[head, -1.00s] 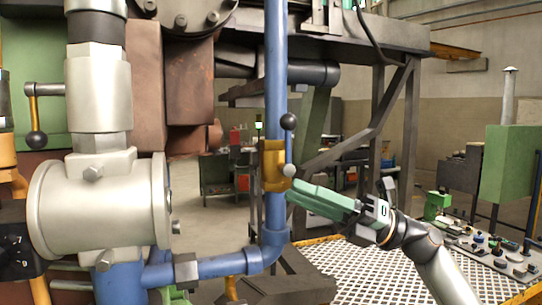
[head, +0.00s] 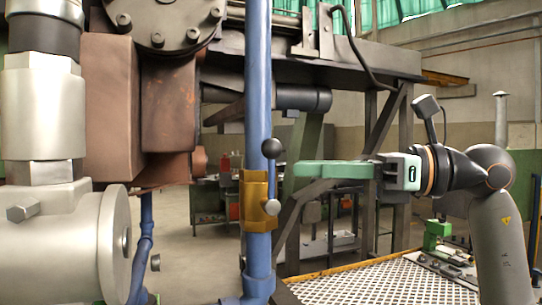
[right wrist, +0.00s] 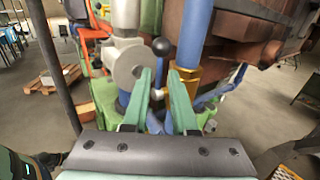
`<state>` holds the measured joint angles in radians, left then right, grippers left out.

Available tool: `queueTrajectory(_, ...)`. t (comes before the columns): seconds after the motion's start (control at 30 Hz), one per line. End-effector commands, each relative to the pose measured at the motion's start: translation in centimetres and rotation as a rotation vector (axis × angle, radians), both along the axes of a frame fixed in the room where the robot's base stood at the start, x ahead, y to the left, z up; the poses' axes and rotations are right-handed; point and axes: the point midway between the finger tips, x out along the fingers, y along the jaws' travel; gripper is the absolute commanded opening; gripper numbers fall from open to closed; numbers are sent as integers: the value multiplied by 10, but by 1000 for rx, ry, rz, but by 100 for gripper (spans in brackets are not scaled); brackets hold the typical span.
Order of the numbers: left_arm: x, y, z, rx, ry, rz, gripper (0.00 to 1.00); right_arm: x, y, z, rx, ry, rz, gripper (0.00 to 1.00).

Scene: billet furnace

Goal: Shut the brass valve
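The brass valve (head: 256,200) sits on a vertical blue pipe in the middle of the head view. Its lever stands upright along the pipe and ends in a black ball (head: 271,148). My right gripper (head: 297,171) has green fingers, held roughly level and pointing left, just right of the lever and a little below the ball. In the right wrist view the fingers are apart, with the ball (right wrist: 161,46) in line with the gap between them and the brass body (right wrist: 188,80) beyond the right finger. I see no grip on the lever. My left gripper is out of view.
A large pale pipe fitting (head: 70,245) stands left of the blue pipe (head: 258,90). A dark steel frame (head: 385,130) rises behind my right arm. A white perforated platform (head: 385,285) lies below. The space right of the lever is otherwise fairly clear.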

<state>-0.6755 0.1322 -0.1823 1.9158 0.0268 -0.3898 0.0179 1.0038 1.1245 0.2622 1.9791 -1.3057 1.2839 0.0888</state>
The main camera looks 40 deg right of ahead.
Motion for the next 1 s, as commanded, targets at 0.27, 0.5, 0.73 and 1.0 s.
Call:
queueTrajectory(0.27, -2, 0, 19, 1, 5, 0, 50, 35, 33, 3, 2, -1, 4, 26)
queueTrajectory(0.5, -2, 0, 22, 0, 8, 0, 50, 45, 42, 0, 1, 0, 2, 26)
queueTrajectory(0.73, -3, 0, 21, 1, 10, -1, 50, 45, 42, 0, 1, 0, 2, 26)
queueTrajectory(1.0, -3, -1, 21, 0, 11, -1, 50, 45, 42, 0, 1, 0, 2, 0)
